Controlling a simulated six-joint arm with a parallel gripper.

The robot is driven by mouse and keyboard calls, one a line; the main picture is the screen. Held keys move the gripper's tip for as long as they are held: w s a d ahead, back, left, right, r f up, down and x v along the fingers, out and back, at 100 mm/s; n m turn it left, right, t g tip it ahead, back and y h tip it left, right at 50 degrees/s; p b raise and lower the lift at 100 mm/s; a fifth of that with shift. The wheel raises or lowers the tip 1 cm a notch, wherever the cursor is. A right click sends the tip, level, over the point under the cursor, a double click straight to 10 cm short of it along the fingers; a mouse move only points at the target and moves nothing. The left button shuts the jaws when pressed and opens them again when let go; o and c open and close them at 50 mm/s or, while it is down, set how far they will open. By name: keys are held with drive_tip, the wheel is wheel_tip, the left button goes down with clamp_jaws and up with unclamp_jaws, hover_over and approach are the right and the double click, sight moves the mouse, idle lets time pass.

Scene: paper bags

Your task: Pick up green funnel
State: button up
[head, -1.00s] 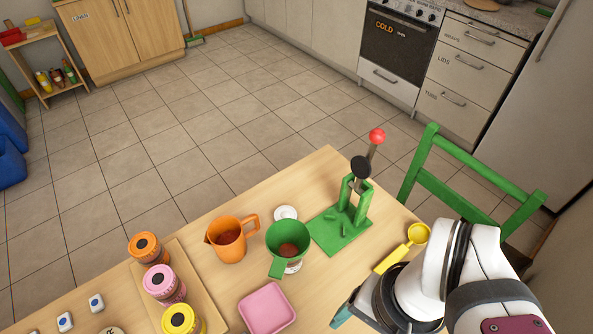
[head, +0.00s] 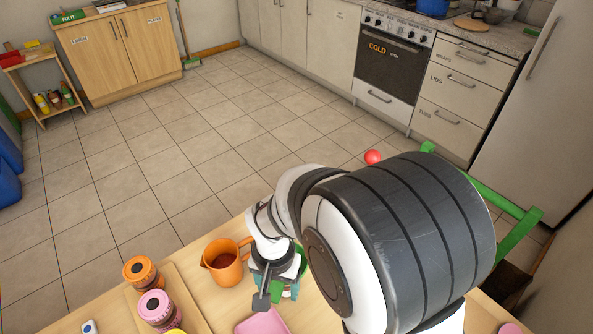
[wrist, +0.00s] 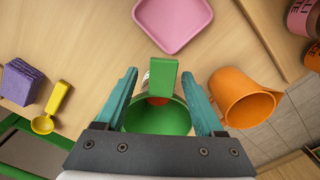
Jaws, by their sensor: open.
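The green funnel (wrist: 158,119) shows in the wrist view between my gripper's two teal fingers, its wide mouth facing up and its flat tab (wrist: 163,76) pointing away from the palm. Dark red shows inside the mouth. A pale, labelled container shows in part beside the tab, under the funnel. My gripper (wrist: 160,77) is open, with one finger on each side of the funnel; I cannot tell whether they touch it. In the head view my arm hides most of the funnel (head: 301,262), and my gripper (head: 275,291) is low over it.
An orange jug (head: 226,263) stands close to the funnel; it is near one finger in the wrist view (wrist: 240,97). A pink tray (wrist: 172,22) lies beyond the tab. A yellow scoop (wrist: 50,108) and purple stack (wrist: 20,82) lie left. A red-knobbed stand (head: 373,157) is mostly hidden.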

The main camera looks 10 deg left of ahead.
wheel_tip(320, 180, down, 3)
drive_tip(key=shift+s+f, duration=0.1)
clamp_jaws()
idle(0.3)
wheel_tip(320, 180, up, 4)
drive_tip(key=shift+a+r, duration=0.1)
drive_tip(key=shift+r, duration=0.1)
drive_tip(key=d+r, duration=0.6)
drive_tip(key=d, duration=0.5)
drive_tip(key=w+d+r+n, duration=0.1)
drive_tip(key=w+d+r, duration=0.2)
drive_tip(key=r, duration=0.3)
drive_tip(key=w+d+r, duration=0.3)
drive_tip(key=w+r, duration=0.1)
drive_tip(key=r, duration=0.2)
drive_tip(key=shift+w+d+r+n, duration=0.2)
drive_tip(key=shift+w+r+n, duration=0.05)
drive_tip(key=shift+r+n, duration=0.15)
